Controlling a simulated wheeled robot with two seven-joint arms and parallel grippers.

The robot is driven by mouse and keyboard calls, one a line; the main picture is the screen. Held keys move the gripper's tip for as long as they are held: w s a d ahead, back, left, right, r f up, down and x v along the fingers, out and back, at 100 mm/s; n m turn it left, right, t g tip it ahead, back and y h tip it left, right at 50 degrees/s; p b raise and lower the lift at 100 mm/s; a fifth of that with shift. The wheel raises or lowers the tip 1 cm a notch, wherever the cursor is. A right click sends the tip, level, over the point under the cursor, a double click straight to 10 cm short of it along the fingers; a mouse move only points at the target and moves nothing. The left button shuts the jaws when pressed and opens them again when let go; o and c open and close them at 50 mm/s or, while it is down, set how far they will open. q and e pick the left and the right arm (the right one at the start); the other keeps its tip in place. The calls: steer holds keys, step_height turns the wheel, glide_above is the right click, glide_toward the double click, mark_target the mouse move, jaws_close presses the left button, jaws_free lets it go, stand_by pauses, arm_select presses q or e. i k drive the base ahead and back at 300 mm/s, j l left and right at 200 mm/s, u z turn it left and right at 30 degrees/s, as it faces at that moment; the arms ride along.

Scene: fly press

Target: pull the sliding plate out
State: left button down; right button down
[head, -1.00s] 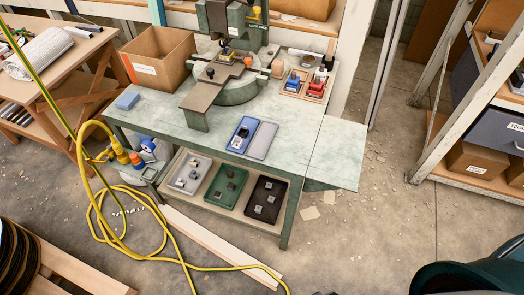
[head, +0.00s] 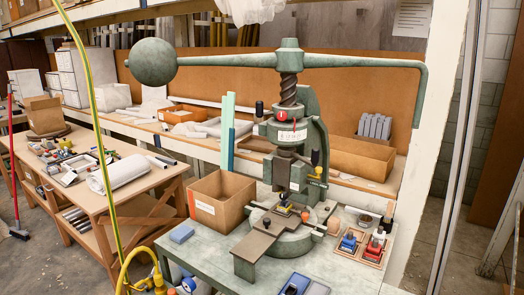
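A green fly press (head: 290,140) stands on the green-grey table (head: 200,258), with a ball weight (head: 152,62) at the left end of its long top arm. Its sliding plate (head: 257,248) is a flat brownish-grey piece that sticks out from the press base toward the front left. A small yellow and dark piece (head: 284,208) sits under the ram. Neither of my grippers shows in the head view.
An open cardboard box (head: 220,200) and a blue block (head: 181,234) are left of the press. Red and blue stamp-like items (head: 362,243) sit in a wooden tray at right. A blue tray (head: 300,286) is at the front. A yellow-green hose (head: 100,140) crosses the left side.

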mark_target(273, 224)
steer(key=l, duration=0.45)
steer(key=i+l, duration=0.15)
steer(key=l, duration=0.25)
steer(key=l+z, duration=0.1)
steer(key=l, duration=0.35)
steer(key=i+l, duration=0.15)
steer(key=l, duration=0.3)
